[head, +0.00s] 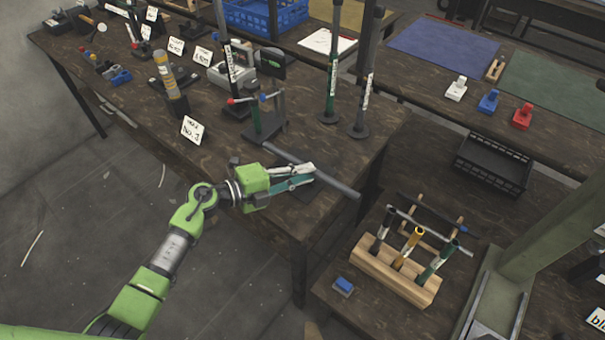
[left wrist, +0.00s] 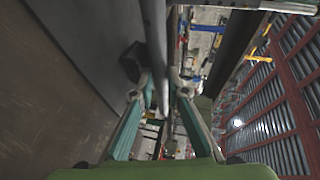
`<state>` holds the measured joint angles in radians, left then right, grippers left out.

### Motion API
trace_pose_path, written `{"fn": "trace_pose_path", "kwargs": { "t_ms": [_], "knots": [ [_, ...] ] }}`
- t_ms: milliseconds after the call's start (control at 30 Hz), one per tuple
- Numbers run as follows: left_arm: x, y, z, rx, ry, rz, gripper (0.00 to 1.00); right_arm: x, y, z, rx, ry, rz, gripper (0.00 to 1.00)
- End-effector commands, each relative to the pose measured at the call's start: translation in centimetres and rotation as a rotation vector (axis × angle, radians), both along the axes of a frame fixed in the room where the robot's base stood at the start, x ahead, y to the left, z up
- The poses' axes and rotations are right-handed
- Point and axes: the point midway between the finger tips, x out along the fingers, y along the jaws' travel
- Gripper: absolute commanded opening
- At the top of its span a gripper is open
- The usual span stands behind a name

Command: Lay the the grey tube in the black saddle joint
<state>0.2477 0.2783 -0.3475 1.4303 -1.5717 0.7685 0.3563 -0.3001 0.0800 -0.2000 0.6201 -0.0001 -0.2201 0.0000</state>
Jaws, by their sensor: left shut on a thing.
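The grey tube (head: 338,184) slants over the front of the long table in the head view, and it runs between my fingers in the left wrist view (left wrist: 157,42). My left gripper (head: 309,174) is shut on the tube near its middle. The black saddle joint cannot be made out surely in the head view, where my gripper and the tube cover part of a dark flat plate (head: 318,194). In the left wrist view a black block (left wrist: 132,61) sits just left of the tube; it may be the joint. Whether they touch is unclear. My right gripper is not in view.
A green press stand (head: 262,126) with red and blue ends stands just behind the tube. Upright posts (head: 332,75) stand further back. A wooden rack (head: 395,272) holding several tubes is at lower right. A black crate (head: 493,166) lies on the right table.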

Motion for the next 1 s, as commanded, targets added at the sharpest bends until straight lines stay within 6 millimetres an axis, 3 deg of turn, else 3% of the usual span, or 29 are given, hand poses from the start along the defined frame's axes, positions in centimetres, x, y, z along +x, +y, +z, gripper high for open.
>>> {"fn": "trace_pose_path", "kwargs": {
  "t_ms": [1000],
  "knots": [
    [-0.1, 0.0, 0.0, 0.002, 0.002, -0.001, 0.0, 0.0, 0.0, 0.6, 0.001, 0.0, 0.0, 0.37]
  ]
}}
